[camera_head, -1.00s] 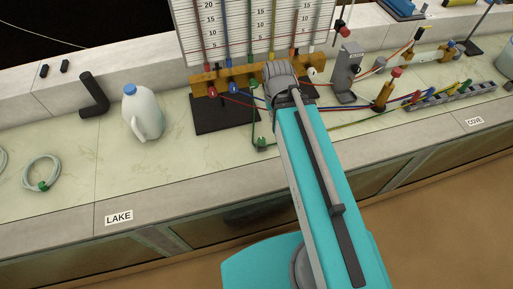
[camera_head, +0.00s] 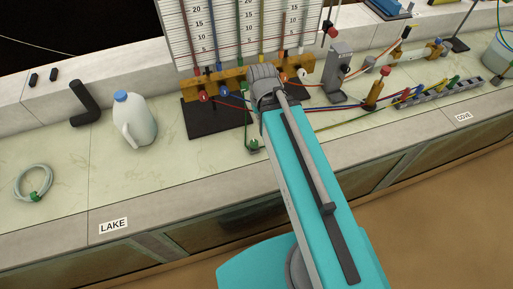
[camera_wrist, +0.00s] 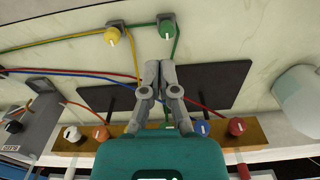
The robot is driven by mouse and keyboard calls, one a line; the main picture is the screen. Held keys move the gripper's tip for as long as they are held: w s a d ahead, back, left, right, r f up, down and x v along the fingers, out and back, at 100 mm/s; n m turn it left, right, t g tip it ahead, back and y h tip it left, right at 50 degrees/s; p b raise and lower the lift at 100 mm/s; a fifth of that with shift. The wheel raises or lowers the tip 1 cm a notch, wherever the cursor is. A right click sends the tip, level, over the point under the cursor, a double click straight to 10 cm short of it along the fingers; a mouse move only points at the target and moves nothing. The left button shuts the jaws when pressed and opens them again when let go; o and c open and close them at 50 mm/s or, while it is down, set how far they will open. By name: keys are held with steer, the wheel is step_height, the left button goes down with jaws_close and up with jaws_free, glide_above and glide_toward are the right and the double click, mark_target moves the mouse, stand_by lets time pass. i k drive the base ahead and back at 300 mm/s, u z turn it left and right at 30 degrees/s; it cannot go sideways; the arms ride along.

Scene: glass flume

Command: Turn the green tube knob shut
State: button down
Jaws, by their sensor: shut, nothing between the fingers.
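A round green knob (camera_wrist: 166,29) with a white mark sits on the green tube (camera_wrist: 176,46) at the top of the wrist view. The white mark points roughly up and down in that picture. A green fitting (camera_head: 252,145) on the bench near its front edge shows left of my arm in the head view. My gripper (camera_wrist: 162,66) is shut and empty. Its fingertips lie just below the green knob in the wrist picture, apart from it as far as I can tell. In the head view my arm hides the fingers.
A yellow knob (camera_wrist: 112,36) sits beside the green one. A wooden manifold (camera_wrist: 264,134) carries several coloured knobs, including blue (camera_wrist: 201,128) and red (camera_wrist: 237,126). A black plate (camera_wrist: 222,80) lies below it. A white jug (camera_head: 134,122) stands left.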

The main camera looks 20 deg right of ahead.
mark_target(254, 143)
steer(key=k, duration=1)
steer(key=z, duration=0.3)
steer(key=i, duration=0.65)
steer(key=z, duration=0.1)
